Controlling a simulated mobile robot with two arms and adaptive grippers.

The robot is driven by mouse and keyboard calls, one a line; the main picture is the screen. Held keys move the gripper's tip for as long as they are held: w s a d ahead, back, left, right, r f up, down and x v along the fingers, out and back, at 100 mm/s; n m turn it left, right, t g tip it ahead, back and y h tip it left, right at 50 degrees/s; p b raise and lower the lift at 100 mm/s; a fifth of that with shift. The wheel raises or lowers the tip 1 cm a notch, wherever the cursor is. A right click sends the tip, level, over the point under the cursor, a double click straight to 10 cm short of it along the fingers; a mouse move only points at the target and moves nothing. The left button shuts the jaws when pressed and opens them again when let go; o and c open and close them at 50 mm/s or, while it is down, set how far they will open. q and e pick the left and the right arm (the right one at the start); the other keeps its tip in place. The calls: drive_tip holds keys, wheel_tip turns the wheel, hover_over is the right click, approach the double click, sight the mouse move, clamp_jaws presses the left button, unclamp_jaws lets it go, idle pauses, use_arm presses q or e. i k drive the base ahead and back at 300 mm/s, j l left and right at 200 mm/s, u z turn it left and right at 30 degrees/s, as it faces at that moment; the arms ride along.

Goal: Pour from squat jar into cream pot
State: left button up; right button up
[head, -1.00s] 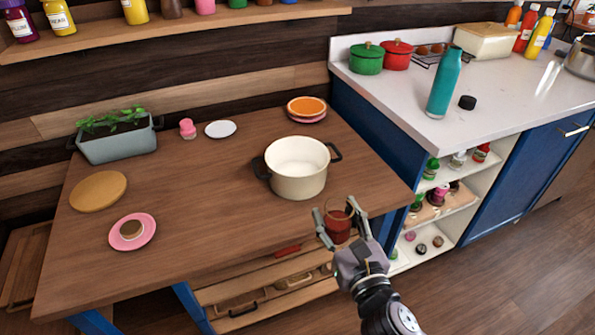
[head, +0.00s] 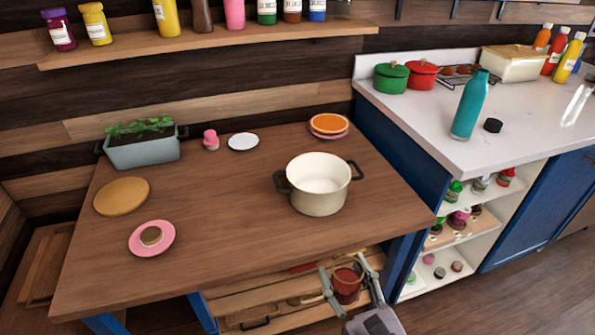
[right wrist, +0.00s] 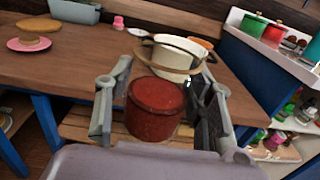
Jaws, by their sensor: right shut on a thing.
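The squat jar (head: 348,286) is a clear glass with dark red contents. My right gripper (head: 347,275) is shut on it, one finger on each side, just off the table's front edge. The jar looks about upright; in the right wrist view its red contents (right wrist: 155,108) show between the fingers. The cream pot (head: 320,197) stands on the wooden table, open, with two dark handles and a pale inside. It is beyond the jar and slightly left of it, apart from it. In the right wrist view the pot (right wrist: 190,48) is partly hidden behind the jar. My left gripper is not in view.
The wooden table (head: 220,215) also holds a planter (head: 142,152), a pink plate (head: 137,247), a round board (head: 122,196), a white saucer (head: 243,142) and stacked plates (head: 329,123). Bare tabletop lies left of the pot. A counter (head: 420,107) stands right, with a teal bottle (head: 469,106).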

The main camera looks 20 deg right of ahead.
sight(319, 182)
drive_tip(key=l+u, duration=0.7)
drive_tip(key=l, duration=0.25)
drive_tip(key=l+u, duration=0.35)
drive_tip(key=l, duration=0.5)
drive_tip(key=k+l, duration=0.1)
drive_tip(key=l, duration=0.35)
drive_tip(key=k+l+u, duration=0.1)
drive_tip(key=l, duration=0.4)
drive_tip(key=i, duration=0.5)
